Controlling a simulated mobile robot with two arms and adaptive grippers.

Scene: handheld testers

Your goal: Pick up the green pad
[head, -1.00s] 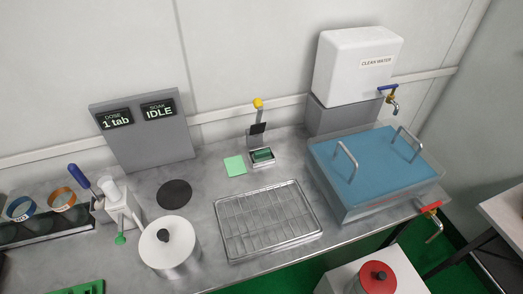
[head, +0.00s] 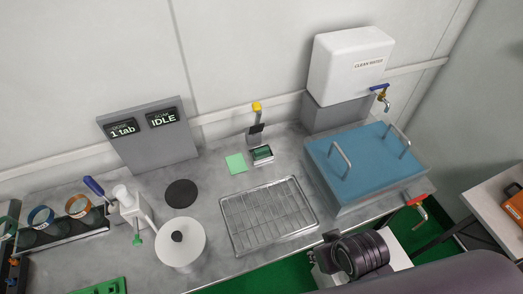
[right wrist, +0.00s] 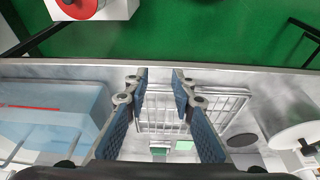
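The green pad (head: 236,163) is a flat light green square lying on the grey counter, left of a small device with a dark green top (head: 262,152). The pad also shows in the right wrist view (right wrist: 184,145), beyond the fingers. My right gripper (head: 322,258) is at the counter's front edge in the head view, well short of the pad and to its right. In the right wrist view its two blue-padded fingers (right wrist: 160,82) are apart with nothing between them. My left gripper is not in view.
A wire rack on a tray (head: 228,228) lies between my right gripper and the pad. A blue-lidded tank (head: 318,165) stands right of it. A black disc (head: 181,193), a white canister (head: 178,258) and a dispenser (head: 125,202) stand left. The counter around the pad is mostly clear.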

